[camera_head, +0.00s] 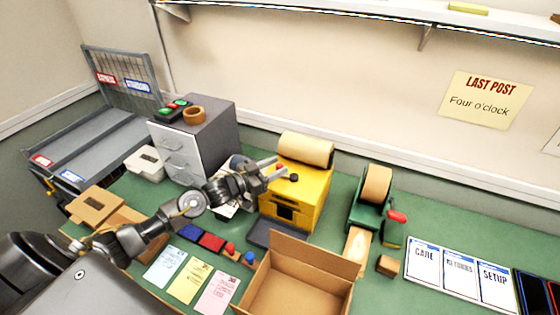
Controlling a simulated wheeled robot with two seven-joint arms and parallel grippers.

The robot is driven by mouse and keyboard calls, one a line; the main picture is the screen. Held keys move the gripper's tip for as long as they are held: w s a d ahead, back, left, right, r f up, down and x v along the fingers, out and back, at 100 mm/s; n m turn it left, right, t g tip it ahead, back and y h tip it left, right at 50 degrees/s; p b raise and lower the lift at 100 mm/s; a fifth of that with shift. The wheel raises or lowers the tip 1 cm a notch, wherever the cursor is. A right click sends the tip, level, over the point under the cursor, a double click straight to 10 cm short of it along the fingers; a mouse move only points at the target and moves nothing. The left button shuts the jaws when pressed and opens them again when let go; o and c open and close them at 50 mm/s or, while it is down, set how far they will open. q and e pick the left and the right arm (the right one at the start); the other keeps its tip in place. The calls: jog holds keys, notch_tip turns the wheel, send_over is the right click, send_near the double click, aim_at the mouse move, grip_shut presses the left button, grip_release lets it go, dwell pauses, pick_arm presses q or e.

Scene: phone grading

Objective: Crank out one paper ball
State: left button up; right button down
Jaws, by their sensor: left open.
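The yellow paper machine (298,200) stands on the green bench with a tan paper roll (307,149) on top and a dark opening in its front. A small red knob (279,167) and a dark knob (294,178) show at its upper left side. My left gripper (277,169) reaches in from the left and is open, its fingers at these knobs. I cannot tell whether they touch. A dark grey tray (277,235) lies in front of the machine, and no paper ball shows in it. My right gripper is out of view.
An open cardboard box (297,285) stands in front of the tray. A green tape dispenser (370,205) is to the right. A grey drawer cabinet (212,140) stands behind my left arm. Colored paper slips (188,282) and ink pads (211,241) lie at front left.

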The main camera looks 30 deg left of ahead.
pick_arm(q)
jog(key=shift+x, duration=0.75)
jog(key=shift+w+d, duration=0.15)
jog(key=shift+w, duration=0.05)
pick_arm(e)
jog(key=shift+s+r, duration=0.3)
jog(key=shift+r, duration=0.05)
